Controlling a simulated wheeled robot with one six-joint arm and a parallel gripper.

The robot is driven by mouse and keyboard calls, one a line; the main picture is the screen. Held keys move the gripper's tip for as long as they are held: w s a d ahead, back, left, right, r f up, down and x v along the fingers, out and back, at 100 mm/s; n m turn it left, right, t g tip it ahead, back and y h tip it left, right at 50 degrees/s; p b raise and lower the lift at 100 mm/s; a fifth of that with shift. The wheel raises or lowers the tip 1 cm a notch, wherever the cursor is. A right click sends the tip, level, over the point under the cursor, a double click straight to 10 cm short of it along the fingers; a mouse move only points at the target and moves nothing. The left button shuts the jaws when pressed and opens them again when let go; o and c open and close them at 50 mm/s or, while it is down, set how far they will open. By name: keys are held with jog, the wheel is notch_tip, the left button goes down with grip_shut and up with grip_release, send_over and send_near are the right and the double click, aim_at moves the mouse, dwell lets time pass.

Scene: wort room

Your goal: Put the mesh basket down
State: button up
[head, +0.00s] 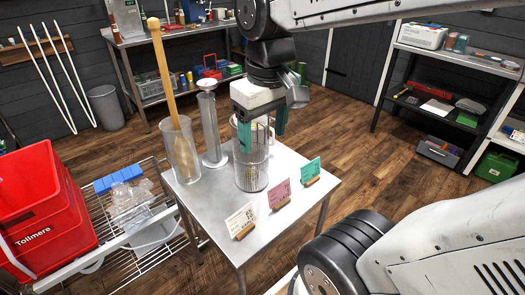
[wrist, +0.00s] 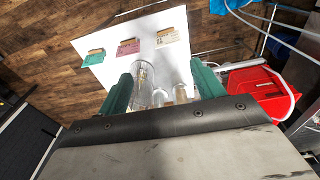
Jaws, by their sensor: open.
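The mesh basket (head: 251,174), a tall wire cylinder, stands upright on the small metal table (head: 215,195). My gripper (head: 263,138) is above the table at the basket's upper part, with its green fingers spread apart. In the wrist view, a clear cylinder that looks like the basket (wrist: 144,76) shows between the open fingers, nearer the left one. The fingers hide part of the basket's top, and I cannot tell if one touches it.
Left of the basket stand a glass cylinder with a wooden paddle (head: 181,150) and a slim clear cylinder (head: 211,130). White (head: 240,220), pink (head: 279,193) and green (head: 310,171) cards line the front edge. Red crates (head: 40,215) sit on a wire rack at left.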

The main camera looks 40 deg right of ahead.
jog(key=s+a+f, duration=0.2)
jog(key=s+a, duration=0.1)
jog(key=s, duration=0.2)
jog(key=shift+s, duration=0.4)
jog(key=shift+f, duration=0.1)
